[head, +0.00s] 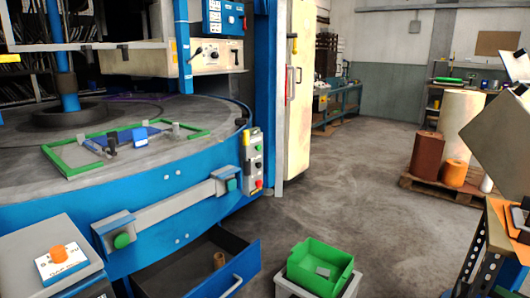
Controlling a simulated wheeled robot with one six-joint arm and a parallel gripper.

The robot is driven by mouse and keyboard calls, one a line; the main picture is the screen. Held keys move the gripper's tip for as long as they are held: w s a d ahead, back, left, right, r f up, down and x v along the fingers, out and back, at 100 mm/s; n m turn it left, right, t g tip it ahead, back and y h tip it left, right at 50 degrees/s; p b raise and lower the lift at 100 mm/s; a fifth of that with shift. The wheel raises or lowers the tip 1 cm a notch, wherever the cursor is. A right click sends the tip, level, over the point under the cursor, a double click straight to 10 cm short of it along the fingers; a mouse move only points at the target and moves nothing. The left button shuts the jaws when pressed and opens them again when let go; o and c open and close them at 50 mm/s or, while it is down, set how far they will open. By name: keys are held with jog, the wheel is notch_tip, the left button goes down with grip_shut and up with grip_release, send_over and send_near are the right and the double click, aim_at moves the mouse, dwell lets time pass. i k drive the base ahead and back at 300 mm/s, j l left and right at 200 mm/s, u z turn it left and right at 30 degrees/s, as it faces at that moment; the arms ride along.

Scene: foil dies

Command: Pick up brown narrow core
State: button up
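A much wider brown roll (427,157) stands on a wooden pallet at the right. My gripper is not in the head view, so its state and its distance from the core do not show.
A green bin (320,268) on a pale box stands right of the drawer. The blue machine (170,195) overhangs the drawer's back. A pallet (445,192) with several rolls and a workbench (500,235) stand at the right. The grey floor (345,195) between is clear.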

aim_at(219, 257)
jog(key=l, duration=0.1)
jog(key=k+j+u, duration=0.1)
jog(key=k+j, duration=0.25)
jog(key=i+u, duration=0.2)
jog(key=u, duration=0.2)
jog(key=i+j+u, duration=0.1)
jog(key=u, duration=0.3)
jog(key=i+u, duration=0.25)
jog(key=u, duration=0.15)
jog(key=i+l+u, duration=0.2)
jog(key=i+l, duration=0.7)
jog(key=j, duration=0.1)
jog(key=i+u, duration=0.05)
